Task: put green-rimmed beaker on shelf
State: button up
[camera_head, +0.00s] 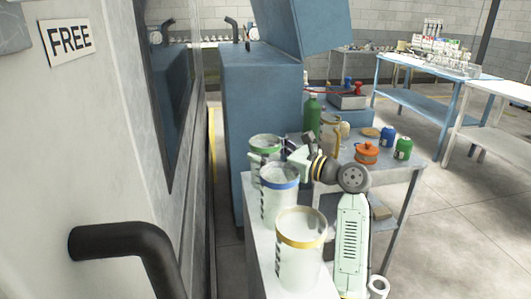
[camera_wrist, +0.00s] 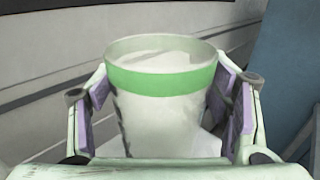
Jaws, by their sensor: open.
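The green-rimmed beaker (camera_head: 265,143) stands at the far end of a row of beakers on a narrow light surface in the head view. It is upright, partly behind the blue-rimmed beaker and my arm. In the wrist view the green-rimmed beaker (camera_wrist: 160,95) stands between the two fingers of my gripper (camera_wrist: 165,110). The fingers are open, one on each side, and I cannot tell whether either touches it. In the head view my gripper (camera_head: 288,150) is at the beaker's right side. Which surface is the shelf is not clear.
A blue-rimmed beaker (camera_head: 279,195) and a yellow-rimmed beaker (camera_head: 300,250) stand nearer in the row. A grey table (camera_head: 405,172) to the right holds a green bottle (camera_head: 312,114), an orange pot (camera_head: 367,153) and cans. A blue cabinet (camera_head: 258,100) rises behind.

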jog(key=b+v, duration=0.3)
jog(key=v, duration=0.8)
jog(key=shift+s+d, duration=0.2)
jog(key=shift+d, duration=0.1)
